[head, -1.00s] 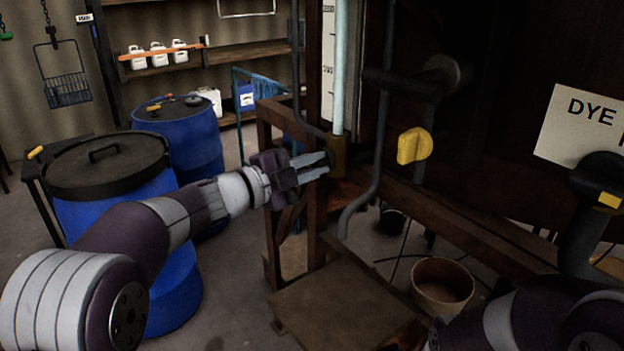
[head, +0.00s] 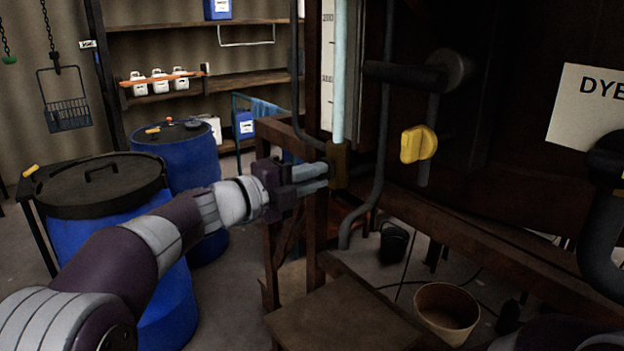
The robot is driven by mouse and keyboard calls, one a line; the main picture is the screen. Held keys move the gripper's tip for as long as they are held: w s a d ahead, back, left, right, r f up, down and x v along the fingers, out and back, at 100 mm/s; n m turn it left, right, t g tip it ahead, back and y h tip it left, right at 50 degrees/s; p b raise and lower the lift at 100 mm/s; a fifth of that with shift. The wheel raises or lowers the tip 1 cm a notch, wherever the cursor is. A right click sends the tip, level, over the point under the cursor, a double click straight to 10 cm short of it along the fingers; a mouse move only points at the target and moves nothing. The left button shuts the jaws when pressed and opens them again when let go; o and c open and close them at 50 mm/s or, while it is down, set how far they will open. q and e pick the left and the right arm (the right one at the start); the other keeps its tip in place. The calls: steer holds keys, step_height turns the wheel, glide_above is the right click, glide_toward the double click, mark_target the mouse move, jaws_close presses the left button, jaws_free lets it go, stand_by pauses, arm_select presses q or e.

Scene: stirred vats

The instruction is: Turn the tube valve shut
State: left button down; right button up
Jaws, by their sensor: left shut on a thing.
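A pale, upright glass tube (head: 341,75) stands before a numbered scale. Its foot sits in a small brass-coloured valve block (head: 338,160). My left gripper (head: 326,174) reaches it from the left, with its fingers shut on the part of the tube valve at the block's left side. The fingers hide the gripped part, so I cannot tell how the valve is turned. My right gripper is out of view.
A yellow handle (head: 418,145) sits on a pipe to the right. A wooden stool or step (head: 340,318) and a bucket (head: 447,310) stand below. Blue drums (head: 177,150) stand at the left. A wooden frame post (head: 316,235) is close under my left gripper.

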arm_select(q)
steer(key=shift+f, duration=0.15)
steer(key=c, duration=1.1)
jaws_free()
steer(key=shift+a, duration=0.1)
steer(key=v, duration=1.2)
steer(key=shift+s+a, duration=0.2)
steer(key=shift+s, duration=0.05)
